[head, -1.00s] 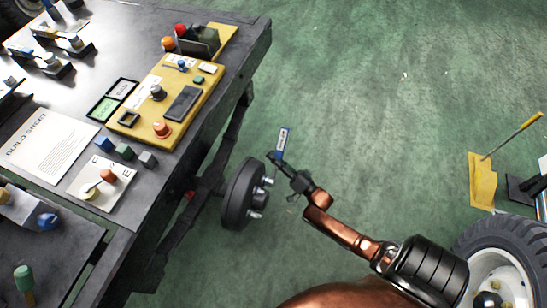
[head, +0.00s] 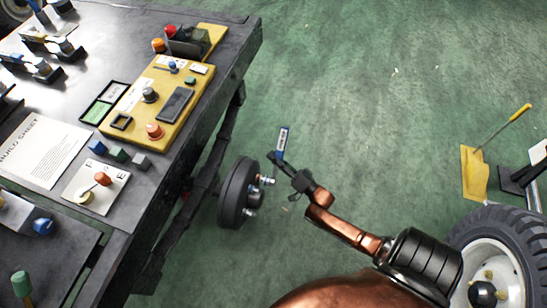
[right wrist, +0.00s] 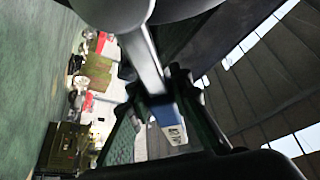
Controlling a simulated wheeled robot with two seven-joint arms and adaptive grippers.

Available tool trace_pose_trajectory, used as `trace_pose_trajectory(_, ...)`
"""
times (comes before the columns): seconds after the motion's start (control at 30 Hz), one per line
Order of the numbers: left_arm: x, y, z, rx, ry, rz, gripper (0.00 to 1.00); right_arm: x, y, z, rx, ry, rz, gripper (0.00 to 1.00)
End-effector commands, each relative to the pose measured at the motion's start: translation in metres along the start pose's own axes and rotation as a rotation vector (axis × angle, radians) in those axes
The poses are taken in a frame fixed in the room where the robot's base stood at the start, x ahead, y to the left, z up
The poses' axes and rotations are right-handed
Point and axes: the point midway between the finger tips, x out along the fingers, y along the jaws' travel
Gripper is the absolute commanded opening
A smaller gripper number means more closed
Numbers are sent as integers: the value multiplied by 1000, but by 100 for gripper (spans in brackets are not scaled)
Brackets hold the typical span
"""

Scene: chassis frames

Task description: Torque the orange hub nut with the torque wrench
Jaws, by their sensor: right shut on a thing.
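My right gripper (head: 290,170) is shut on a slim tool with a blue and white labelled end (head: 282,139), which looks like the torque wrench. In the right wrist view its silver shaft (right wrist: 143,58) leads to the blue and white part (right wrist: 169,117) between my fingers. The dark wheel hub (head: 234,192) with silver studs stands beside the bench, just left of the gripper and apart from it. I cannot make out an orange nut on the hub. My left gripper is not in view.
The grey workbench (head: 225,75) fills the left, with a yellow control panel (head: 142,111), a build sheet (head: 45,149) and small coloured blocks. A tyre (head: 470,228) stands at lower right, near a yellow dustpan-like thing (head: 474,172). Green floor (head: 350,90) lies open between.

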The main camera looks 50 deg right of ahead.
Motion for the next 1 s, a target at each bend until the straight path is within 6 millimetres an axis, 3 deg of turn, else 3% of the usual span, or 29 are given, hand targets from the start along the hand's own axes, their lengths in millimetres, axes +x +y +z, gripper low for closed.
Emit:
trace_pose_trajectory(0.27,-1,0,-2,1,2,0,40,-3,-1,-4,-1,3,-4,0)
trace_pose_trajectory(0.73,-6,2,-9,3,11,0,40,-39,-1,-22,0,3,-4,0)
trace_pose_trajectory(1.0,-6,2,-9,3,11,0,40,-44,-1,-23,0,2,-4,0)
